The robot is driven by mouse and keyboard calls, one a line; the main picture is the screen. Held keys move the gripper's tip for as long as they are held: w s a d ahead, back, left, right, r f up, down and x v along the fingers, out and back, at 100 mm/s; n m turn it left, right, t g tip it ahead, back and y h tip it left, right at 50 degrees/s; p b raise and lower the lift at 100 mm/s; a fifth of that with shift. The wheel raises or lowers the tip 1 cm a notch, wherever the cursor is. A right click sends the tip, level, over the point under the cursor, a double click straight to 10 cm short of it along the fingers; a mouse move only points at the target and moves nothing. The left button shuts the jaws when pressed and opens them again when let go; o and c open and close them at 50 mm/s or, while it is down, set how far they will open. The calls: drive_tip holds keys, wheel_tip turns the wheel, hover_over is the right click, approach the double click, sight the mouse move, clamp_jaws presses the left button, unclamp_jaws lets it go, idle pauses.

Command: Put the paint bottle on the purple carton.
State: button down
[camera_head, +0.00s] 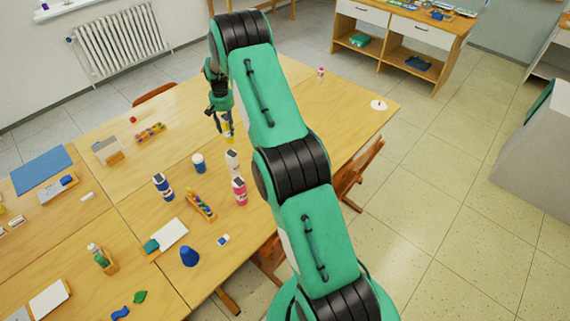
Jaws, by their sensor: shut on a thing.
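My gripper (224,121) points down over the far part of the wooden tables, left of my green arm. A blue-and-white bottle (162,186) stands further left. I cannot make out a purple carton; my arm hides part of the table.
A blue jar (198,163) and a tray of coloured pieces (201,205) stand near the bottles. The table's far middle is mostly clear.

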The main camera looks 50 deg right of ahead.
drive_tip(key=s+d+r+b, duration=0.1)
drive_tip(key=s+r, duration=0.1)
drive_tip(key=s, duration=0.8)
drive_tip(key=s+d+r, duration=0.2)
drive_tip(key=s+r, duration=0.1)
drive_tip(key=s, duration=0.6)
drive_tip(key=s+a, duration=0.2)
drive_tip(key=s, duration=0.9)
drive_tip(key=s+a+b, duration=0.1)
drive_tip(key=s+a, duration=0.2)
drive_tip(key=s, duration=0.8)
drive_tip(key=shift+d, duration=0.1)
drive_tip(key=w+d+f+b, duration=0.1)
drive_tip(key=w+d, duration=0.8)
drive_tip(key=w, duration=0.3)
drive_tip(key=shift+w+d+f+b, duration=0.2)
drive_tip(key=shift+w+d+b, duration=0.1)
drive_tip(key=shift+d, duration=0.05)
drive_tip(key=shift+f, duration=0.1)
drive_tip(key=shift+f+b, duration=0.3)
drive_tip(key=shift+f, duration=1.35)
drive_tip(key=shift+f, duration=0.15)
